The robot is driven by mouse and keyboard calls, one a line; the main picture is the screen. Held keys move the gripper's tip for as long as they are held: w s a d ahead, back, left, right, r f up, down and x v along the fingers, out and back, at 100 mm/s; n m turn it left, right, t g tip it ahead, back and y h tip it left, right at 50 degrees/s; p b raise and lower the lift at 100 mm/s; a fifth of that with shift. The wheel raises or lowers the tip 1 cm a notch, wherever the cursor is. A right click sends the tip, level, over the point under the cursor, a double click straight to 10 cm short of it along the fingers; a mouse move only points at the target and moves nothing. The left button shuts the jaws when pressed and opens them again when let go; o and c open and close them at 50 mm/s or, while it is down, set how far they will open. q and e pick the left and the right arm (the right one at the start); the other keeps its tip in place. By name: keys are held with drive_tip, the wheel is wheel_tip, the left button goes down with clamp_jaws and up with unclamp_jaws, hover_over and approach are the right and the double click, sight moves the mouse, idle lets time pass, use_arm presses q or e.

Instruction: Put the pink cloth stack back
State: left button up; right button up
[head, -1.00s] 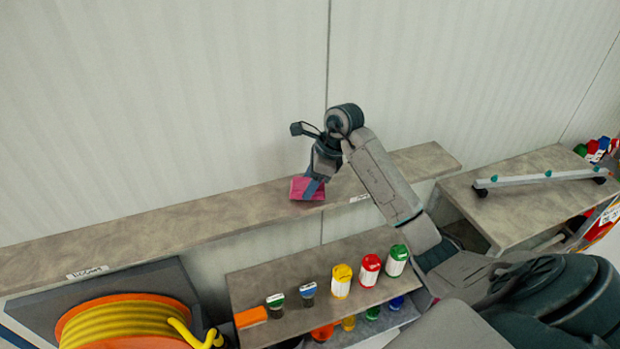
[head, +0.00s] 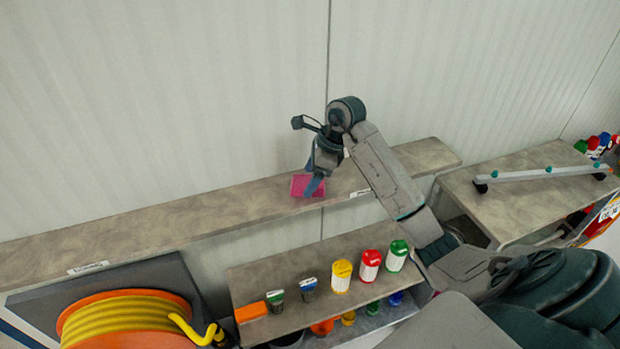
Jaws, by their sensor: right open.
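The pink cloth stack (head: 300,184) lies on the long upper shelf (head: 226,207), near its front edge and right of the middle. My right gripper (head: 313,184) is just above and in front of the stack's right side, pointing down. Its blue fingers cover part of the stack, and it is open. I cannot tell whether a finger touches the cloth. My left gripper is not in view.
A lower shelf below holds yellow (head: 341,276), red (head: 369,266) and green-capped (head: 396,255) containers, small jars and an orange block (head: 251,312). An orange reel with yellow hose (head: 130,318) is at lower left. The upper shelf left of the stack is clear.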

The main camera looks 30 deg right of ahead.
drive_tip(key=b+v, duration=0.2)
drive_tip(key=v, duration=0.3)
drive_tip(key=shift+d+r, duration=0.15)
drive_tip(key=shift+d, duration=0.05)
use_arm(q)
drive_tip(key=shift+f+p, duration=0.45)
drive_tip(key=shift+p, duration=0.4)
use_arm(e)
drive_tip(key=v, duration=0.5)
drive_tip(key=shift+s+r, duration=0.1)
drive_tip(key=shift+r, duration=0.25)
drive_tip(key=shift+a, duration=0.1)
